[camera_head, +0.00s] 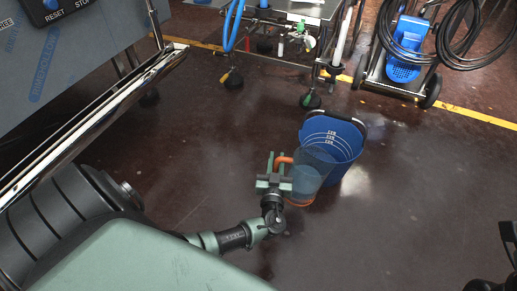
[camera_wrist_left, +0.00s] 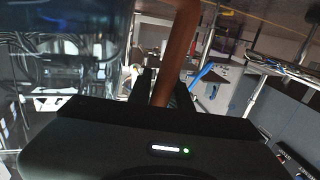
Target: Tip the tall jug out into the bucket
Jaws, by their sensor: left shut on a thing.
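The tall jug (camera_head: 311,174) is see-through grey-blue with an orange handle and orange base. It looks close to upright in the head view. My left gripper (camera_head: 279,165) is shut on its handle, on the jug's left side. In the left wrist view the orange-brown handle (camera_wrist_left: 176,50) runs between the fingers, with the clear jug wall (camera_wrist_left: 65,60) at left. The blue bucket (camera_head: 345,138), with white marks inside and a dark handle, stands on the floor just behind and right of the jug. The jug covers part of it. Contents of the jug cannot be made out.
A grey panel machine with a shiny rail (camera_head: 95,115) is at left. A metal cart (camera_head: 300,15) and a blue hose machine (camera_head: 405,60) stand behind the bucket. The dark floor (camera_head: 415,190) right of the bucket is clear. An unclear black shape cuts in at lower right.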

